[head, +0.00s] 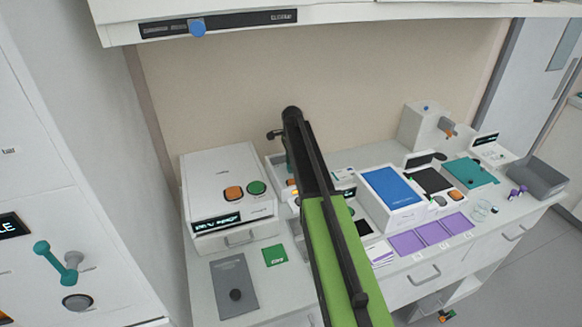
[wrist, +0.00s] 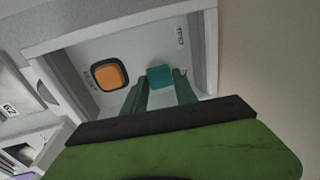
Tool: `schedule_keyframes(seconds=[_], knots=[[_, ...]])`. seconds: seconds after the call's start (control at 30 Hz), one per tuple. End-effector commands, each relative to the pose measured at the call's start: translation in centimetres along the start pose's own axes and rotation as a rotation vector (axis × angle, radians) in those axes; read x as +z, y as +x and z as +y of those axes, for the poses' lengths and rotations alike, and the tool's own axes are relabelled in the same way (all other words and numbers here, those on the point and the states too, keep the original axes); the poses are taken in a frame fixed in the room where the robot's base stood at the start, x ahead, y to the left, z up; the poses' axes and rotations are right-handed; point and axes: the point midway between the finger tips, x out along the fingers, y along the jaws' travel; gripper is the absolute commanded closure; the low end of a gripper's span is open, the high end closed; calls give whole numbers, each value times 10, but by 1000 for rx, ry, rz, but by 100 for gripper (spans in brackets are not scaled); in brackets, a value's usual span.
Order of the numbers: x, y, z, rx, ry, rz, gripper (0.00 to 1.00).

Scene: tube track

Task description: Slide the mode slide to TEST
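In the wrist view a teal block (wrist: 160,76), which looks like the mode slide's knob, sits on a pale recessed panel (wrist: 118,58). An orange square button (wrist: 109,74) is on the panel to its left. In the head view my arm hides most of this panel and the block.
Raised grey walls (wrist: 210,50) frame the panel closely. In the head view a white box with orange and green buttons (head: 235,165) stands to the left. A blue-topped box (head: 392,188) and purple mats (head: 430,235) lie to the right.

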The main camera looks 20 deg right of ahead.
Motion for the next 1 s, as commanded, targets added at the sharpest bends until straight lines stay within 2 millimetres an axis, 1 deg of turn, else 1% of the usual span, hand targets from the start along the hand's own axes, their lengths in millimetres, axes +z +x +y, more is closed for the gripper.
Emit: schedule_keyframes(seconds=[0.27,1.0], knots=[[6,0,1,3,-2,0,91],[41,-1,1,4,-2,-1,91]])
